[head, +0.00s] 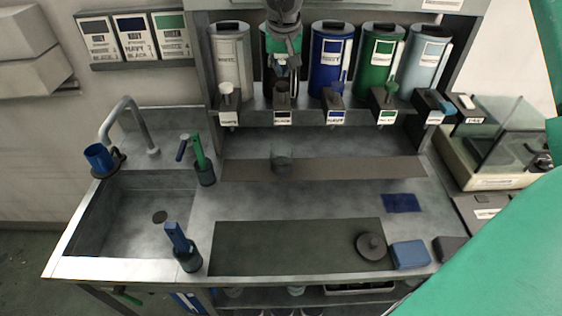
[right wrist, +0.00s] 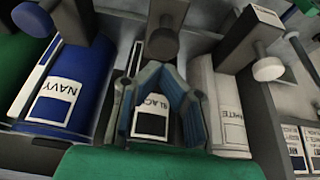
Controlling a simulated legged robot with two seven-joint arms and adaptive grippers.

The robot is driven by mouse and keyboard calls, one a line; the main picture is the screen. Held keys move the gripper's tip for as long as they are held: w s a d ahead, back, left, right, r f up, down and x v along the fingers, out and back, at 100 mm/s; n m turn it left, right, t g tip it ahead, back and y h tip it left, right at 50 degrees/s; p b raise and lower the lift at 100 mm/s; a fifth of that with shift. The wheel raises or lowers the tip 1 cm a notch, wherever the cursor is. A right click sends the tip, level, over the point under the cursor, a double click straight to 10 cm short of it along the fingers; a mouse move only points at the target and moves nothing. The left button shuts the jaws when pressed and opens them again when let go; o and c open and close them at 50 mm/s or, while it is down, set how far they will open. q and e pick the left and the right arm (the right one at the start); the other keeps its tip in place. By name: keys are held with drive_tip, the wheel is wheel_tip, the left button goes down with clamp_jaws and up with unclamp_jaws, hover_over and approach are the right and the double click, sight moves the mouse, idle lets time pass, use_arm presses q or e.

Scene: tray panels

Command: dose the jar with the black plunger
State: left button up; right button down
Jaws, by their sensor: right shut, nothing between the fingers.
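The jar (head: 281,158), small and clear, stands on the brown strip below the spout marked BLACK. The black plunger (head: 283,88) is a dark grey knob on the dispenser marked BLACK; it also shows at the top of the right wrist view (right wrist: 165,15). My right gripper (head: 284,70) comes down from above in front of that dispenser and hides most of its canister. In the right wrist view its fingers (right wrist: 158,70) are shut and empty, just short of the plunger, over the BLACK label (right wrist: 152,112). Contact with the plunger cannot be told. My left gripper is out of view.
The white plunger (head: 226,90) and navy plunger (head: 331,95) flank the black one closely. A dark round lid (head: 371,246) lies on the front mat (head: 290,245), beside a blue block (head: 410,254). A sink (head: 135,225) is left, a glass-sided balance (head: 500,140) right.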

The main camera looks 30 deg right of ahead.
wheel_tip(320, 180, up, 6)
idle(0.6)
idle(0.4)
